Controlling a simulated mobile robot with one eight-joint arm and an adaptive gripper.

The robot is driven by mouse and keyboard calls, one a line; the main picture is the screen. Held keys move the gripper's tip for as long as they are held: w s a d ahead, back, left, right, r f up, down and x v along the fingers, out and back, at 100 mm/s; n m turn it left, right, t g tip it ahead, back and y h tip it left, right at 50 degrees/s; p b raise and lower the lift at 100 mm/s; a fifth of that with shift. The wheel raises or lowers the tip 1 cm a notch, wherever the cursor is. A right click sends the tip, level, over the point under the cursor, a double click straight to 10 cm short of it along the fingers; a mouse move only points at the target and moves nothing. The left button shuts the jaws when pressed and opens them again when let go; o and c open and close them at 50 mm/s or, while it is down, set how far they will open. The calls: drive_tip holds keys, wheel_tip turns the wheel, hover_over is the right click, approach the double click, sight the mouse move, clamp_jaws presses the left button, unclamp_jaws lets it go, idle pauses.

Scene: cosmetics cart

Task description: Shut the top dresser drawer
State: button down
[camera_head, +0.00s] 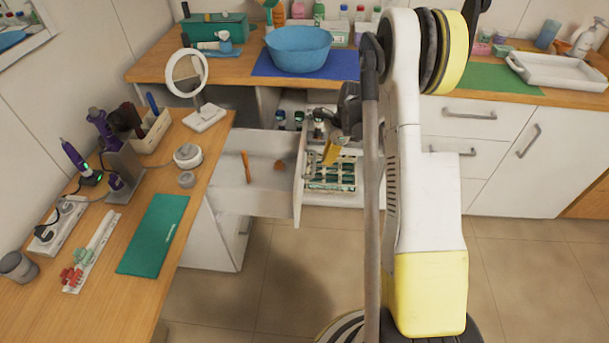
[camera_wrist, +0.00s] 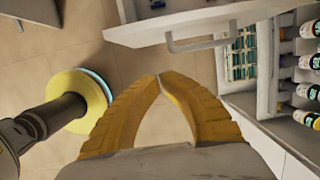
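The top dresser drawer (camera_head: 225,180) is pulled out from the left wooden-topped dresser (camera_head: 216,225). Its white front panel (camera_head: 299,185) faces right in the head view. In the wrist view the drawer front (camera_wrist: 150,30) and its grey bar handle (camera_wrist: 195,44) are at the top. My gripper (camera_head: 333,152) is to the right of the drawer front in the head view, partly hidden by my arm. In the wrist view my gripper's yellow fingers (camera_wrist: 159,77) meet at the tips with nothing between them. They appear apart from the handle.
The drawer holds a brown brush-like item (camera_head: 246,167) and a small brown object (camera_head: 279,165). Behind my gripper, a compartment holds bottles (camera_head: 298,119) and a green-and-white rack (camera_head: 332,177). A round mirror (camera_head: 204,115) stands on the dresser top. Tiled floor is clear below the drawer.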

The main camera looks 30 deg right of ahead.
sight(307, 176)
drive_tip(key=w+a+f+b, duration=0.1)
drive_tip(key=f, duration=0.2)
drive_tip(key=w+a+f+b, duration=0.1)
drive_tip(key=a+f+b, duration=0.1)
drive_tip(key=f, duration=0.1)
drive_tip(key=w+a+f+b, duration=0.1)
drive_tip(key=f+b, duration=0.1)
drive_tip(key=f, duration=0.1)
drive_tip(key=shift+a+f, duration=0.2)
drive_tip(key=shift+f, duration=0.2)
drive_tip(key=shift+w+a+r+b, duration=0.1)
drive_tip(key=shift+w+a+b, duration=0.25)
drive_tip(key=shift+a, duration=0.05)
drive_tip(key=shift+w, duration=0.1)
